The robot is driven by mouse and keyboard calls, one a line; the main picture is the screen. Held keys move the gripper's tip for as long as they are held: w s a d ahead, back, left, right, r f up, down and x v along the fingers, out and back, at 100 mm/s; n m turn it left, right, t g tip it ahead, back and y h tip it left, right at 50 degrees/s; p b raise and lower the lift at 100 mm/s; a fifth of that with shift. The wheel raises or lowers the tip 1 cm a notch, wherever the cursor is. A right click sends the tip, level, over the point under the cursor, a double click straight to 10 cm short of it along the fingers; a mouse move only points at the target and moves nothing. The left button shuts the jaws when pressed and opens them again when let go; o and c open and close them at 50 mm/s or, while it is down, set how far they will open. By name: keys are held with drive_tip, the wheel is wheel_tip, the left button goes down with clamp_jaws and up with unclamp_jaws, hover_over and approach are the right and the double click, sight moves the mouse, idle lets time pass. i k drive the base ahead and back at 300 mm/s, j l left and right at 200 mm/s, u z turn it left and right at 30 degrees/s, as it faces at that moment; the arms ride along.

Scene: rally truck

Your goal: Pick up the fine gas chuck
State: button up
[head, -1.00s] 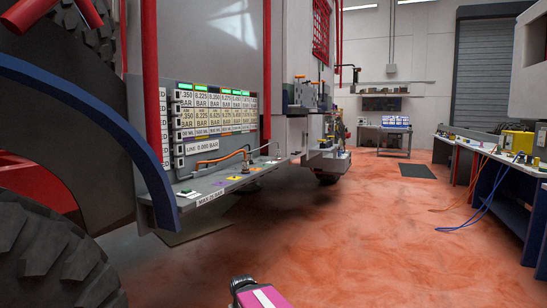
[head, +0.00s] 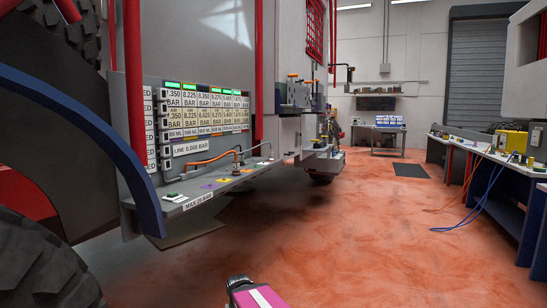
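I cannot pick out the fine gas chuck for sure at this size. A grey ledge (head: 205,195) marked "MAX 25 BAR" juts from the truck's side. An orange hose (head: 205,158) runs above it to a small upright fitting (head: 237,169). Small coloured labels and a green-topped piece (head: 173,197) lie along the ledge. Behind it is a panel (head: 203,122) of bar readings with green lights, and a "LINE 0.000 BAR" sign (head: 187,147). A magenta part of my arm with a white stripe shows at the bottom edge, well apart from the ledge. My gripper's fingers are not in view.
A large tyre (head: 45,270) and blue fender (head: 90,130) stand close on the left. A workbench (head: 500,170) with a yellow box (head: 510,141) and hanging blue and orange cables is on the right. A table (head: 388,130) stands at the back. The orange floor (head: 330,230) between is clear.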

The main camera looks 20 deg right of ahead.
sight(271, 152)
drive_tip(key=i+l, duration=0.65)
drive_tip(key=l, duration=0.15)
drive_tip(key=i+l+z, duration=0.1)
drive_tip(key=i+l, duration=0.5)
drive_tip(key=l, duration=0.2)
